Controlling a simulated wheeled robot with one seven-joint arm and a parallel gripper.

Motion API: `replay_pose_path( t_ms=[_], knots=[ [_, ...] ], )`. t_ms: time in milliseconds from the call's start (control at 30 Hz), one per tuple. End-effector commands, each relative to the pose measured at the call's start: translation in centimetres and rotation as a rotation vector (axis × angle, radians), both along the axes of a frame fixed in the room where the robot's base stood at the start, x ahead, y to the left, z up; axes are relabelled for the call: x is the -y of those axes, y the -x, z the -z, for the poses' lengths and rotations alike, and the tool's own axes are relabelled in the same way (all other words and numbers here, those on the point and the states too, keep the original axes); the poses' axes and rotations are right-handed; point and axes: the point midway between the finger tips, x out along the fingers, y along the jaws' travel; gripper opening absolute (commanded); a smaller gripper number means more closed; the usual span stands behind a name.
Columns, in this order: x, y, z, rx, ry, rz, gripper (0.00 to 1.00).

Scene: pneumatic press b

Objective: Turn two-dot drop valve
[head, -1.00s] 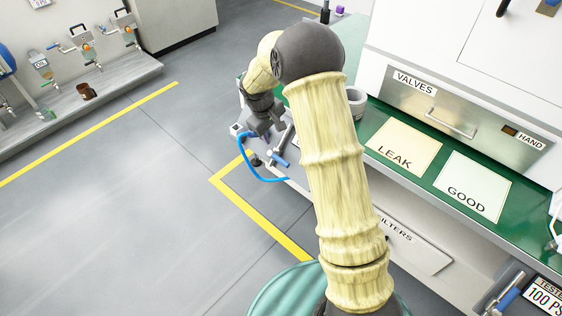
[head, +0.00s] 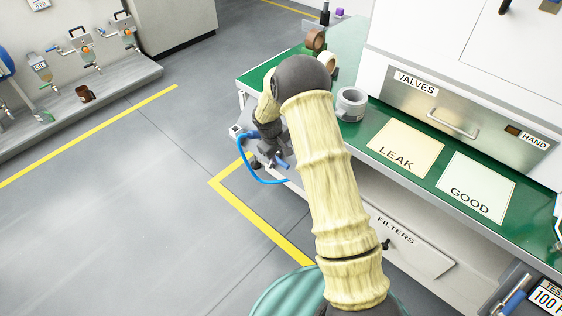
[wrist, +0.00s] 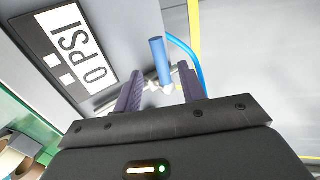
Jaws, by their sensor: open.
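The drop valve shows in the wrist view as a blue handle (wrist: 158,60) on a pale metal body, with a pipe running left. A dark panel (wrist: 85,30) reading "0 PSI", with two white squares below the text, is beside it. My gripper (wrist: 161,69) is open, with its two dark fingers on either side of the valve and nothing visibly gripped. Whether the fingers touch it cannot be told. In the head view the valve's blue handle (head: 282,160) is partly hidden behind my wrist at the bench's left end.
A blue hose (head: 252,173) loops off the bench end. Tape rolls (head: 351,103) stand on the green bench top (head: 372,118). A "FILTERS" drawer (head: 412,250) is in the bench front. The grey floor to the left is clear.

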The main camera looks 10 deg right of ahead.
Motion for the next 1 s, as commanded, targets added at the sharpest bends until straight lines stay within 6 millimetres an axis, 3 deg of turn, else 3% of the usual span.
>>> replay_pose_path(
  t_ms=[100, 233, 633, 833, 1000],
  knots=[
    [0.5, -0.3, 2.3, -0.001, 0.0, 0.001, 0.41],
    [0.8, -0.5, 3.8, -0.001, 0.0, 0.0, 0.41],
    [0.9, -0.7, 4.6, 0.001, -0.001, 0.0, 0.41],
    [0.9, -0.7, 4.6, 0.001, -0.001, 0.0, 0.01],
    [0.9, -0.7, 4.5, 0.0, 0.0, 0.0, 0.0]
  ],
)
